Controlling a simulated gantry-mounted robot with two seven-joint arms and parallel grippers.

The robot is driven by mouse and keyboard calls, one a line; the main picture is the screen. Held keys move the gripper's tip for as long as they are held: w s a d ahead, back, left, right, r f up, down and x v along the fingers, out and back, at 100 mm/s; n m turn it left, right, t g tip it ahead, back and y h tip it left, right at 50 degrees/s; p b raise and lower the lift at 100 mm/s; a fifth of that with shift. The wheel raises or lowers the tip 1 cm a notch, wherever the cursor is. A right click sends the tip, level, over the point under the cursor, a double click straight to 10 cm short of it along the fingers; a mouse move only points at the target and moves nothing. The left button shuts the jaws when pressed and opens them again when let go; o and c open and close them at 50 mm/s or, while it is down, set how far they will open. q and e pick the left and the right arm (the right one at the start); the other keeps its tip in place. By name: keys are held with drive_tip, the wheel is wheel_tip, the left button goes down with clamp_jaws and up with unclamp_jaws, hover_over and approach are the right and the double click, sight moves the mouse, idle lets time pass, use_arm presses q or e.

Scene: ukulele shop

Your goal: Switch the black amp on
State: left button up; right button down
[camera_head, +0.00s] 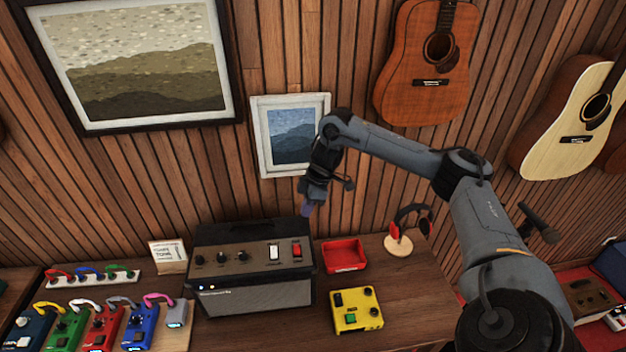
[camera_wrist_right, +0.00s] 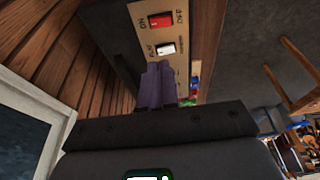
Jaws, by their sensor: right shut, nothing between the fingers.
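The black amp (camera_head: 255,297) stands on the wooden bench in the head view. Its tan top panel holds several dark knobs, a white switch (camera_head: 273,252) and a red switch (camera_head: 297,249). In the right wrist view the red switch (camera_wrist_right: 160,20) is next to lettering that reads ON, and the white switch (camera_wrist_right: 166,48) is next to PLAY. Two small lights glow at the amp's front left. My right gripper (camera_head: 306,211) is shut and empty, above and behind the amp's right end, apart from it. Its purple fingertips (camera_wrist_right: 158,85) point toward the switches. My left gripper is not in view.
A red tray (camera_head: 344,255), a yellow pedal (camera_head: 357,310) and a headphone stand (camera_head: 398,245) are right of the amp. A small card (camera_head: 168,256) and several coloured pedals are at left. A small framed picture (camera_head: 290,135) hangs on the wall close behind my right gripper.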

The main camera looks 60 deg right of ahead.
drive_tip(key=w+d+p+v, duration=0.1)
drive_tip(key=p+v, duration=0.7)
drive_tip(key=v, duration=0.5)
drive_tip(key=shift+w+p, duration=0.3)
drive_tip(key=shift+p, duration=0.1)
drive_tip(key=shift+r, duration=0.15)
